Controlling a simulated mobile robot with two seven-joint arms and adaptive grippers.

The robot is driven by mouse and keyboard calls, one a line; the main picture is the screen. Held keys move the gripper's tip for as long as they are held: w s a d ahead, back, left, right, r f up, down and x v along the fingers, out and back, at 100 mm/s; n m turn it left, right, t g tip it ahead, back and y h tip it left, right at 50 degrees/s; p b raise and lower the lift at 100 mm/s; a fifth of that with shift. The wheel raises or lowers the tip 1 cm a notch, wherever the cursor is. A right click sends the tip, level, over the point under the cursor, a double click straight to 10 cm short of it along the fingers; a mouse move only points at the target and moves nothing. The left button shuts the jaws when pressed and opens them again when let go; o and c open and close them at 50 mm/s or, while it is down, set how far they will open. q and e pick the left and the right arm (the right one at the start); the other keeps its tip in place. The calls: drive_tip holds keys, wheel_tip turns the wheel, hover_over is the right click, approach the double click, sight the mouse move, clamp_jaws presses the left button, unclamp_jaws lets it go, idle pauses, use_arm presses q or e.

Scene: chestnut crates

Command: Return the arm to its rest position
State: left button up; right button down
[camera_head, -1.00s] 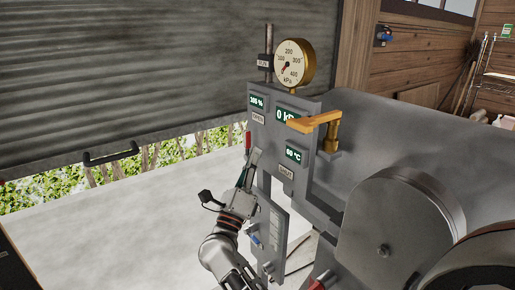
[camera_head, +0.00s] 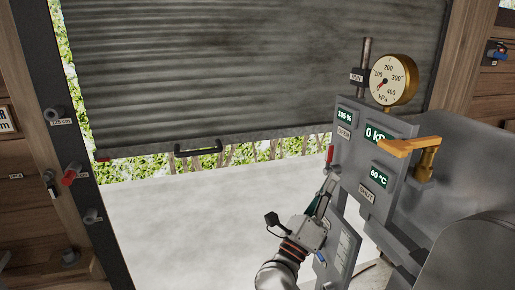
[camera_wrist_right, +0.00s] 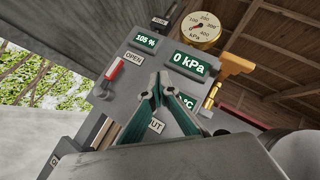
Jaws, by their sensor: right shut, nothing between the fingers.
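My right gripper (camera_head: 328,184) is shut and empty. It rises from the bottom of the head view, in front of the left edge of the grey control panel (camera_head: 348,150). Its tips are just below the red-handled lever (camera_head: 330,155), apparently apart from it. In the right wrist view the closed fingertips (camera_wrist_right: 158,86) show before the panel face, partly covering the lower readout and the SHUT label. The red lever (camera_wrist_right: 115,72) stands beside the OPEN label, to the left of the tips. My left gripper is not in view.
A brass gauge (camera_head: 393,80) tops the panel, and an orange handle (camera_head: 410,146) sticks out at its right. Readouts show 105 %, 0 kPa and 60 °C. A partly raised roller shutter (camera_head: 250,70) is behind. A pale surface (camera_head: 190,215) lies clear at left.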

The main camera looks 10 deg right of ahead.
drive_tip(key=s+a+f+n+t+y, duration=0.25)
drive_tip(key=a+f+n+y, duration=0.35)
drive_tip(key=f+n+y, duration=0.75)
drive_tip(key=s+a+f+n+t+y, duration=0.25)
drive_tip(key=a+f+n+y, duration=0.5)
drive_tip(key=n, duration=1.05)
drive_tip(key=s+d+f+n+g, duration=0.1)
drive_tip(key=s+f+n+g, duration=0.3)
drive_tip(key=s+f, duration=0.4)
drive_tip(key=s+d+f+n+g+y, duration=0.1)
drive_tip(key=s+f+n+g, duration=0.4)
drive_tip(key=f, duration=1)
drive_tip(key=s+d, duration=0.1)
drive_tip(key=s, duration=0.2)
drive_tip(key=shift+s+d+n+y, duration=0.25)
drive_tip(key=shift+d+n+y, duration=0.05)
drive_tip(key=shift+n, duration=0.05)
